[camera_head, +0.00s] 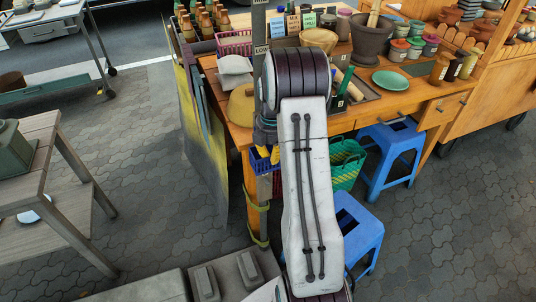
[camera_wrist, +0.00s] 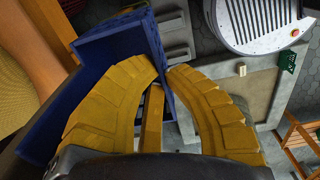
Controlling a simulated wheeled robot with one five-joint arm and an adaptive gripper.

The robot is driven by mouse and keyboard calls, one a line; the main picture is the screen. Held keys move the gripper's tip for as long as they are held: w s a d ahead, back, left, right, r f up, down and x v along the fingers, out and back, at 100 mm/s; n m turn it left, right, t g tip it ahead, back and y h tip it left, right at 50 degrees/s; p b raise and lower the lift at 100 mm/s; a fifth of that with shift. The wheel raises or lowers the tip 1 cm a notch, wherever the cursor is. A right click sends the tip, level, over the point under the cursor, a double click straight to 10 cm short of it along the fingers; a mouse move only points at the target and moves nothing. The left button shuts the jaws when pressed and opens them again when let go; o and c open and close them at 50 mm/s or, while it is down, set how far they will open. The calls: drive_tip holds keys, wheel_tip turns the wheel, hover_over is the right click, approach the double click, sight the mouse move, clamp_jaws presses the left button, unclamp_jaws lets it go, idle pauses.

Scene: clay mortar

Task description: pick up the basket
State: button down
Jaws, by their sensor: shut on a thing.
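The blue basket (camera_wrist: 112,42) is at the left of the wrist view, tilted, with one thin wall running between my fingers. My gripper (camera_wrist: 163,72) has two yellow, ribbed fingers, closed on that wall near their tips. In the head view a part of the blue basket (camera_head: 260,163) shows beside the wooden table leg, left of my arm. My arm covers the rest of it, and the fingers are mostly hidden there. I cannot tell whether the basket rests on anything.
A green basket (camera_head: 345,163) is right of my arm, under the wooden table (camera_head: 390,108). A pink basket (camera_head: 235,43) stands on the tabletop. Blue stools (camera_head: 392,142) stand at the right. Paved floor (camera_head: 160,150) is open at left.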

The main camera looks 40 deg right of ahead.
drive_tip(key=shift+s+r, duration=0.1)
idle(0.6)
drive_tip(key=s+a+r, duration=0.3)
drive_tip(key=s+r, duration=0.5)
drive_tip(key=s, duration=0.5)
drive_tip(key=shift+s+a+r, duration=0.2)
drive_tip(key=shift+a, duration=0.05)
drive_tip(key=shift+r, duration=0.4)
drive_tip(key=shift+s, duration=0.1)
idle(0.3)
drive_tip(key=s+a+b, duration=0.1)
drive_tip(key=s+a, duration=0.1)
drive_tip(key=s, duration=0.7)
drive_tip(key=shift+s+a, duration=0.2)
drive_tip(key=shift+a, duration=0.05)
idle(0.9)
drive_tip(key=shift+w, duration=0.1)
idle(0.5)
